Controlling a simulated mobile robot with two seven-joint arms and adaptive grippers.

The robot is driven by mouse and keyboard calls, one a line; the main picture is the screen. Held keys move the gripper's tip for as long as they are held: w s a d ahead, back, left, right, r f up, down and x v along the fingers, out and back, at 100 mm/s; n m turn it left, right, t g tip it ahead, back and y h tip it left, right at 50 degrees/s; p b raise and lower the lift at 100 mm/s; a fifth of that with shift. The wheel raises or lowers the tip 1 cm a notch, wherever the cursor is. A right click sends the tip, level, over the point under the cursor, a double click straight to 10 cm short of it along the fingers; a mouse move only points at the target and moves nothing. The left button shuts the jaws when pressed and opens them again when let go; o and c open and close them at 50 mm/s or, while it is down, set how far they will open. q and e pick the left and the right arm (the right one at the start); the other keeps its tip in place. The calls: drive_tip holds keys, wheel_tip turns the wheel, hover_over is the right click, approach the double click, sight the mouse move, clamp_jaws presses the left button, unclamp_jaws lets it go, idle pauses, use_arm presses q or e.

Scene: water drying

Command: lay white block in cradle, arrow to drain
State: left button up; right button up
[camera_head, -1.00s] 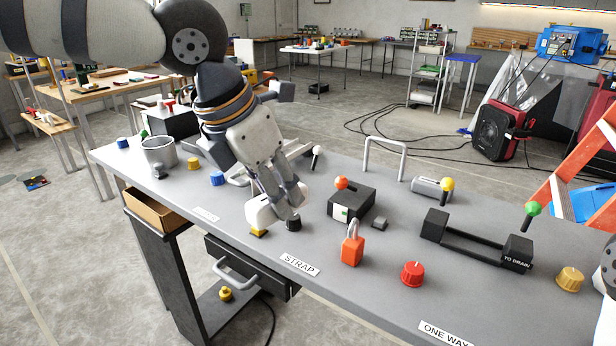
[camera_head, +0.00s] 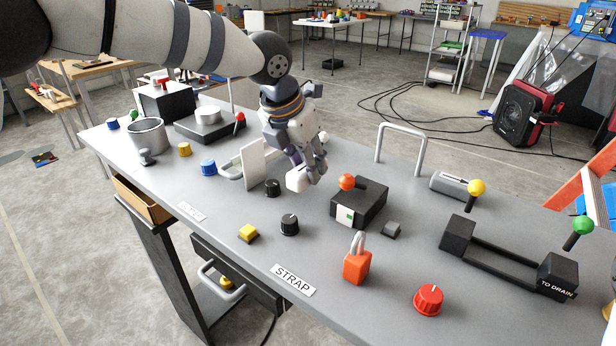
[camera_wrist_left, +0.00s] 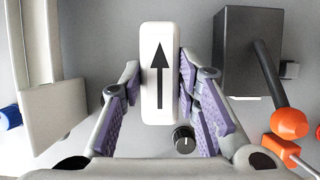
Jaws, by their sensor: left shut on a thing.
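The white block (camera_wrist_left: 159,100) is held between the two fingers of my left gripper (camera_wrist_left: 160,95). In the left wrist view the black arrow on its top points to the top of the picture. In the head view the block (camera_head: 298,179) is partly hidden by my left gripper (camera_head: 308,172), near the middle of the bench. The black cradle (camera_head: 503,259) stands empty to the right, with end blocks joined by rails. Its right end block is marked TO DRAIN (camera_head: 557,286). My right gripper is not in view.
A black box with an orange-knobbed lever (camera_head: 347,182) stands between the white block and the cradle. An orange padlock (camera_head: 357,265), a red knob (camera_head: 429,299) and a small grey block (camera_head: 392,230) lie nearby.

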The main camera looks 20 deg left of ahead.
sight(306, 178)
use_arm(q)
drive_tip(key=shift+w+f, duration=0.15)
drive_tip(key=shift+f, duration=1.6)
drive_tip(key=o, duration=1.2)
drive_tip(key=shift+c, duration=0.2)
